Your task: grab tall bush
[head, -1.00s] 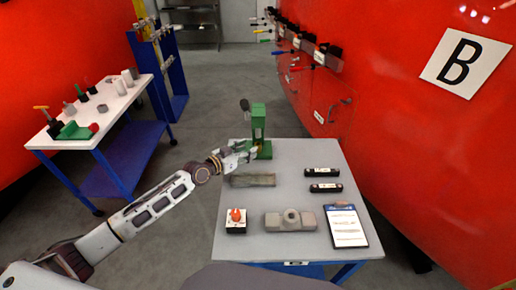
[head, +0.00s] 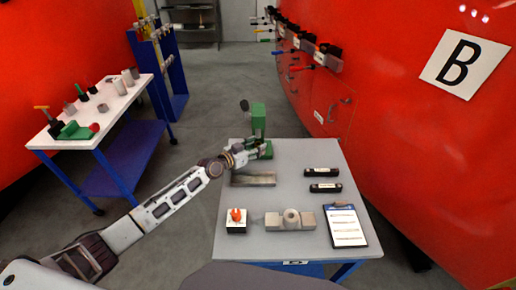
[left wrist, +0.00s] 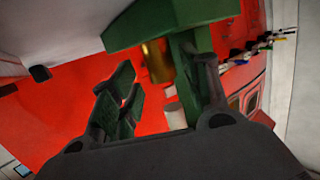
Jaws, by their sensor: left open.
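My left gripper (head: 256,153) is at the base of the green press (head: 258,119) at the back left of the grey table. In the left wrist view the gripper (left wrist: 160,88) is open, with its two fingers apart. A brass cylinder (left wrist: 158,62) shows beyond the fingers, under the green press arm (left wrist: 180,20). A small pale cylinder (left wrist: 176,116) shows between the fingers, close to the right one. I cannot tell which of these is the tall bush. Neither is visibly gripped. My right gripper is not in view.
The grey table (head: 290,180) also holds a metal block (head: 253,179), two black bars, a red button box (head: 236,220), a grey fitting (head: 290,220) and a clipboard (head: 345,226). A white side table (head: 100,115) with several parts stands left. A red train wall is close on the right.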

